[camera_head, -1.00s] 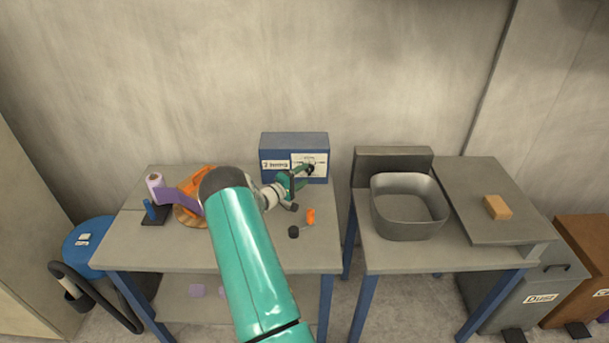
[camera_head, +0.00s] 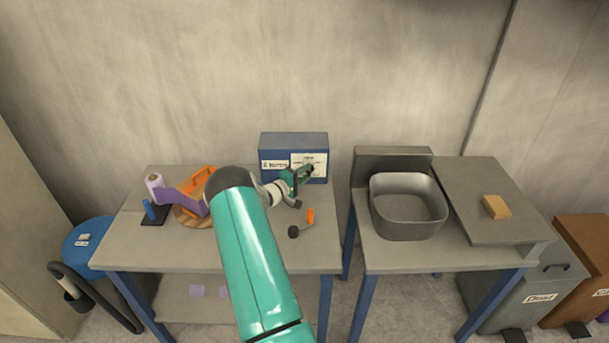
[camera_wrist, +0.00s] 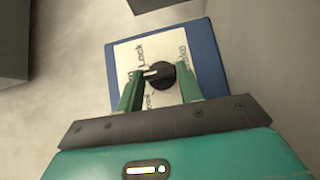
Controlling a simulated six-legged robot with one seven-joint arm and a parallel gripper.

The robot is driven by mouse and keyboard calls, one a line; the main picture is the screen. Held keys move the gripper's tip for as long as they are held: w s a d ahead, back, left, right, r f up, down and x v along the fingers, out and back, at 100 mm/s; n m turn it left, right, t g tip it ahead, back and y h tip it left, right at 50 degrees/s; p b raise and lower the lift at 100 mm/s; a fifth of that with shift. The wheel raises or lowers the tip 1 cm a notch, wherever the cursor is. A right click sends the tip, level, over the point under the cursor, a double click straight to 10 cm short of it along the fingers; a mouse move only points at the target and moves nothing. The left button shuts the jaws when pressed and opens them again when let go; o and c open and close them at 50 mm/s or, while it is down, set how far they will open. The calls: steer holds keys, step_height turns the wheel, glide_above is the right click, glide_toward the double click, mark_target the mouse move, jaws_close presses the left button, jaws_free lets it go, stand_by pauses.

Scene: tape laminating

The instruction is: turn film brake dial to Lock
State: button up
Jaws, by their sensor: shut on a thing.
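The film brake dial is a round black knob (camera_wrist: 162,76) on a white label plate (camera_wrist: 184,60), on the front of a blue box (camera_head: 293,143). In the wrist view the word Lock is on the plate, up and left of the knob. A short white mark at the knob's left side points left. My gripper (camera_wrist: 160,82) is shut on the knob, one green finger on each side. In the head view my gripper (camera_head: 303,176) reaches the box's front right, and the knob is mostly hidden there.
On the same table (camera_head: 276,252) are a purple film roll (camera_head: 154,183), an orange tape holder (camera_head: 192,192) and a small orange-and-black tool (camera_head: 302,226). A grey bin (camera_head: 408,222) stands on the table to the right. The wall is close behind the box.

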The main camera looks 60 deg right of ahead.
steer(key=shift+r, duration=0.1)
steer(key=m+t+y, duration=0.1)
steer(key=m+y, duration=0.1)
steer(key=shift+r+m+t+y, duration=0.35)
steer(key=shift+m+t+y, duration=0.05)
steer(key=m+t+y, duration=0.2)
steer(key=shift+s+r+t+y, duration=0.2)
steer(key=shift+t+y, duration=0.1)
steer(key=shift+d+m, duration=0.1)
steer(key=shift+m, duration=0.2)
steer(key=o, duration=1)
steer(key=shift+r, duration=0.1)
steer(key=v, duration=1.3)
steer(key=shift+s+a+r, duration=0.1)
steer(key=shift+a+r, duration=0.15)
steer(key=shift+r, duration=0.05)
